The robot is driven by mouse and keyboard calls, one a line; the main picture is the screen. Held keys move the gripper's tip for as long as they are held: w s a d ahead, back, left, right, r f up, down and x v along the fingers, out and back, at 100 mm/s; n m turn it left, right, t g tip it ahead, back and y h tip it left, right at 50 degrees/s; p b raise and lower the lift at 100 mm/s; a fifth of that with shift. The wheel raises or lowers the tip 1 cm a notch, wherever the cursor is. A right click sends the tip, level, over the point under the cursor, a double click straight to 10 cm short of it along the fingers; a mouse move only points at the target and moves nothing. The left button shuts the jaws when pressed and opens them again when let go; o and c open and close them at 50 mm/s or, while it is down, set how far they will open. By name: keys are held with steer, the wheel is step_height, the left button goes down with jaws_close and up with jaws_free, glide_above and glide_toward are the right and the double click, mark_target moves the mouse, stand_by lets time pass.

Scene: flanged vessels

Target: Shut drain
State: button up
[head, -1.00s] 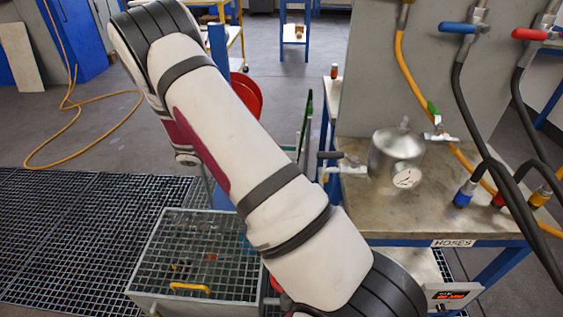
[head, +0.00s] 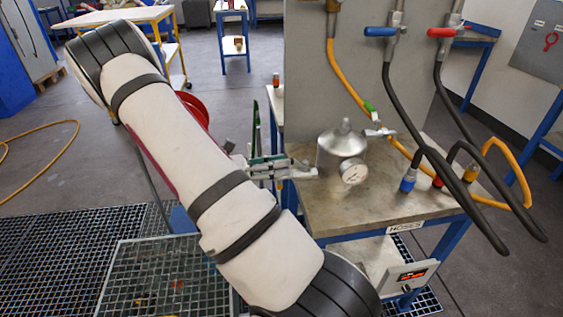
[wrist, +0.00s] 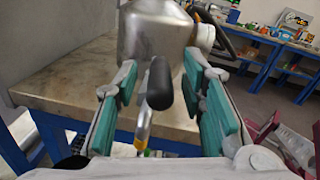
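The steel vessel (head: 335,158) stands upright on the bench, with a round gauge (head: 354,171) on its front. In the wrist view its body (wrist: 150,32) is straight ahead. My gripper (wrist: 160,72) is open around the handle, one teal pad on each side, with a visible gap to both pads. In the head view my gripper (head: 288,168) is at the vessel's left side and hides the drain valve.
A green-handled valve (head: 372,107) is on the vessel's right. Hoses with blue (head: 381,31) and red (head: 442,32) valve handles hang from the grey panel (head: 310,75) behind. The bench top (head: 370,203) is bare in front. A grated box (head: 165,280) stands at lower left.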

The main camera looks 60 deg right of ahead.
steer(key=shift+s+d, duration=0.4)
jaws_close()
